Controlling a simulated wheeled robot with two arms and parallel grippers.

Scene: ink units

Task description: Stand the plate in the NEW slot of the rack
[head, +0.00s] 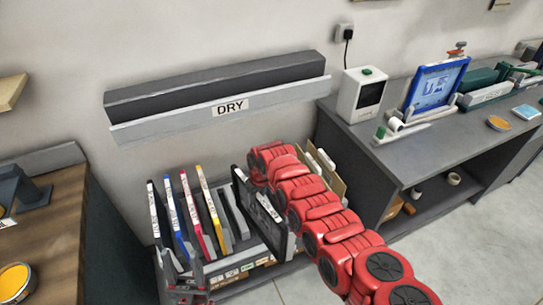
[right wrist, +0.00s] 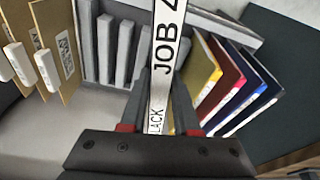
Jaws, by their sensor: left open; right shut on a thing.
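The plate (head: 262,215) is a dark panel with a white edge strip, upright at the right side of the rack (head: 232,222). In the right wrist view the strip of the plate (right wrist: 163,60) reads "JOB" and "LACK". My right gripper (right wrist: 155,112) is shut on this edge; in the head view my red arm mostly hides it. Grey dividers of the rack (right wrist: 104,50) stand beside the plate, with empty gaps between them. I cannot tell whether its lower edge touches the rack. The slot labels are too small to read. My left gripper (head: 187,286) is open and empty at the rack's front left.
Black, blue, red and yellow-edged plates (head: 205,205) stand in the rack's left part. Brown folders (right wrist: 55,45) stand on the other side. A "DRY" ledge (head: 230,105) is on the wall above. A grey bench (head: 400,145) is at right, a wooden one (head: 45,235) at left.

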